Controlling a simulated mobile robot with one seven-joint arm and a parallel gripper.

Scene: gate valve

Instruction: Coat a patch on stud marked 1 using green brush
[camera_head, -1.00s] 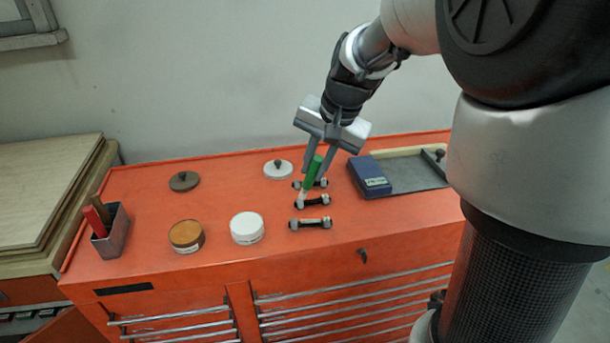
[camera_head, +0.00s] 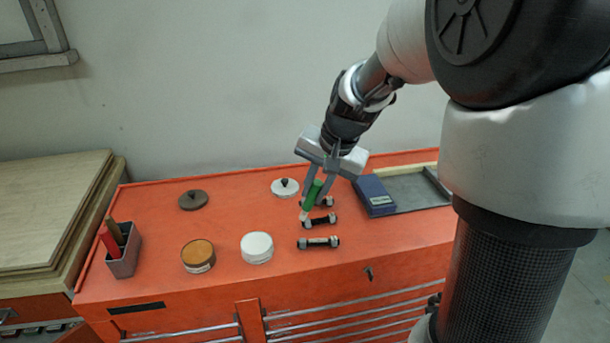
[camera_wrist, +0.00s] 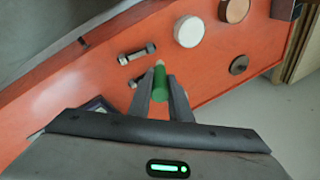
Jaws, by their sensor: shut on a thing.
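My gripper (camera_head: 313,190) is shut on the green brush (camera_head: 314,192), whose pale tip points down. The brush also shows between the fingers in the wrist view (camera_wrist: 160,78). Three short studs with dark nuts at their ends lie in a row on the orange cabinet top. The tip is at the left end of the middle stud (camera_head: 321,221); whether it touches cannot be told. The front stud (camera_head: 318,242) has a pale middle. The back stud (camera_head: 326,201) is partly hidden by the brush and a finger. No number marks can be read.
An open brown pot (camera_head: 198,255) and a white pot (camera_head: 257,248) stand left of the studs. Their likely lids, dark (camera_head: 193,200) and white (camera_head: 285,187), lie behind. A grey holder (camera_head: 124,253) holds red and brown handles. A blue box (camera_head: 374,195) is by a tray (camera_head: 415,187).

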